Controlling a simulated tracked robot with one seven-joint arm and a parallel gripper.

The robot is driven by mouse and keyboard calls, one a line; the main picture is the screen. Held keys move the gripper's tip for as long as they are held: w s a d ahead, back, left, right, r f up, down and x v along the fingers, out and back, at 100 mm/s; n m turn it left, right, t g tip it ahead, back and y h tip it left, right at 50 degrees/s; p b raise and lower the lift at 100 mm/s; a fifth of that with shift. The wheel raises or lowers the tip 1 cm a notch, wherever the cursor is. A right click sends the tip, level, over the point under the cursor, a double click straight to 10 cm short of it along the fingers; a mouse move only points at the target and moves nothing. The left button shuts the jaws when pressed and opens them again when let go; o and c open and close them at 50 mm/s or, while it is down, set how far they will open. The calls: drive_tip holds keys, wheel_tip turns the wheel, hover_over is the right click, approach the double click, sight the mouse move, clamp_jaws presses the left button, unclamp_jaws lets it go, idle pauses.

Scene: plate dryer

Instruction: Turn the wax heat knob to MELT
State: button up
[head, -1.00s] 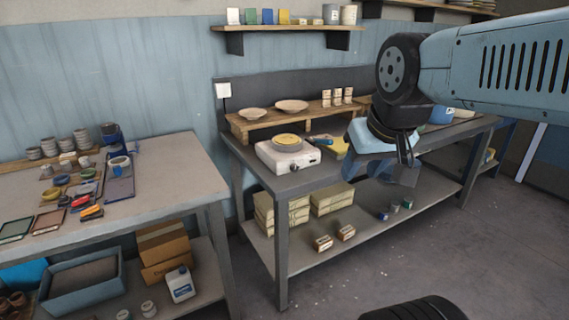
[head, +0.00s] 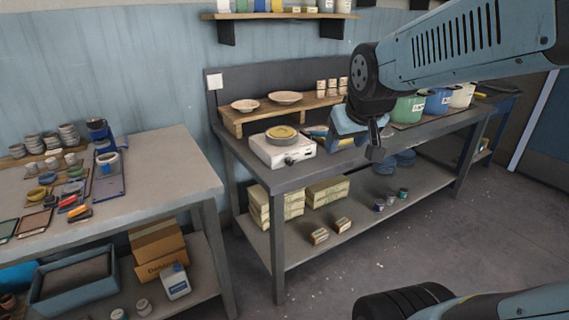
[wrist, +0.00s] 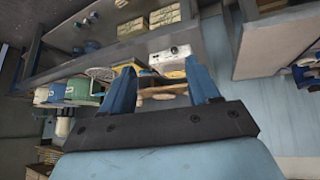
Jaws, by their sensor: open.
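The wax heater is a white box (head: 271,152) with a round yellowish pan (head: 281,132) on top, at the near left part of the far workbench. Its dark knob (head: 289,161) is on the front face; its markings are too small to read. In the wrist view the white heater (wrist: 174,52) shows upside down beyond the fingers, with its knob (wrist: 174,50) as a small dark spot. My gripper (wrist: 157,88) is open and empty, with its two blue fingers apart. In the head view my gripper (head: 372,148) hangs to the right of the heater, apart from it.
The workbench (head: 300,179) carries a raised wooden shelf (head: 255,112) with shallow bowls and small cups. Green, blue and white pots (head: 437,101) stand at its right. Another table (head: 165,185) with cups and tools is at left. The floor between is clear.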

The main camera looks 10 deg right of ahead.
drive_tip(key=w+d+f+n+t, duration=0.1)
drive_tip(key=w+f, duration=0.2)
drive_tip(key=w, duration=0.3)
drive_tip(key=w+d+f+n+t, duration=0.1)
drive_tip(key=w+f, duration=0.2)
drive_tip(key=w, duration=0.4)
drive_tip(key=n+t+y, duration=0.3)
drive_tip(key=t, duration=0.2)
approach(291, 164)
drive_tip(key=s+d+r, duration=0.2)
drive_tip(key=s+r, duration=0.3)
wheel_tip(291, 164, down, 8)
drive_tip(key=s+m+t+y, duration=0.1)
drive_tip(key=t+y, duration=0.1)
drive_tip(key=t, duration=0.1)
drive_tip(key=x, duration=1.3)
drive_tip(key=shift+w+r, duration=0.25)
drive_tip(key=shift+w, duration=0.15)
drive_tip(key=shift+c, duration=0.2)
